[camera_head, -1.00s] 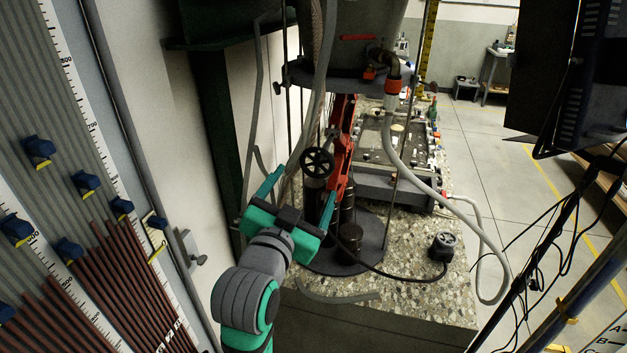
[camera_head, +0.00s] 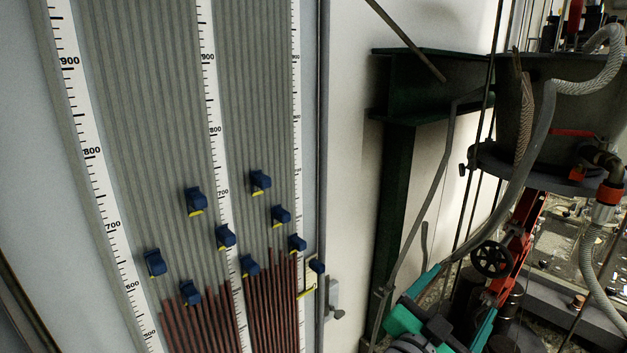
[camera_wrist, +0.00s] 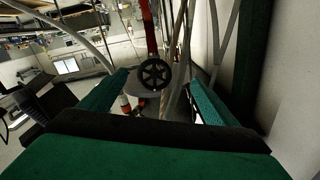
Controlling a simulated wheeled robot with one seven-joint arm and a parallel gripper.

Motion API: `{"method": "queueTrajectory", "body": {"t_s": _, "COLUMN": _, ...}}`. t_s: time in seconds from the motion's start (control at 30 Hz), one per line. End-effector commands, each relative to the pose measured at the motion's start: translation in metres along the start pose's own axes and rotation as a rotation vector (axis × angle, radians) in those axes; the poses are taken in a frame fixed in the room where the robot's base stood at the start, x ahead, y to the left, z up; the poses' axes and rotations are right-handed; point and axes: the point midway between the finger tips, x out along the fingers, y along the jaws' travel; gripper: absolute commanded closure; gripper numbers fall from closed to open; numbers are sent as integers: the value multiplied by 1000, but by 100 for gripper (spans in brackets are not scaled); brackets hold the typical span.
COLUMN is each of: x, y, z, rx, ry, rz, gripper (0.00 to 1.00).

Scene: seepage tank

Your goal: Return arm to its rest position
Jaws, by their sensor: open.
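My gripper (camera_head: 452,296) is at the lower right of the head view, with its green fingers spread apart. The black handwheel (camera_head: 492,259) on the tank's stand is just beyond the fingers. In the wrist view the two fingers of my gripper (camera_wrist: 160,88) stand wide apart with nothing held between them. The handwheel (camera_wrist: 155,74) shows in the gap, beyond the fingertips. I cannot tell the exact distance between fingers and wheel. The lower part of my arm is cut off by the bottom edge of the head view.
A manometer board (camera_head: 165,130) with numbered scales and several blue clips fills the left. A dark green steel column (camera_head: 398,190) stands beside the gripper. The tank (camera_head: 560,105), grey hoses (camera_head: 535,140) and a red frame (camera_head: 518,240) crowd the right.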

Motion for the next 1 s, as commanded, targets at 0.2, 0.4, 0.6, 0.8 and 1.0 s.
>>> {"method": "queueTrajectory", "body": {"t_s": 0.2, "x": -21, "y": -7, "z": 68, "rx": -161, "ry": -16, "rz": -120, "gripper": 17}}
{"method": "queueTrajectory", "body": {"t_s": 0.4, "x": -50, "y": -8, "z": 127, "rx": -278, "ry": -34, "rz": -239, "gripper": 17}}
{"method": "queueTrajectory", "body": {"t_s": 0.6, "x": -88, "y": -2, "z": 183, "rx": -368, "ry": -65, "rz": -359, "gripper": 17}}
{"method": "queueTrajectory", "body": {"t_s": 0.8, "x": -136, "y": 11, "z": 233, "rx": -428, "ry": -102, "rz": -475, "gripper": 17}}
{"method": "queueTrajectory", "body": {"t_s": 1.0, "x": -189, "y": 31, "z": 273, "rx": -462, "ry": -147, "rz": -581, "gripper": 17}}
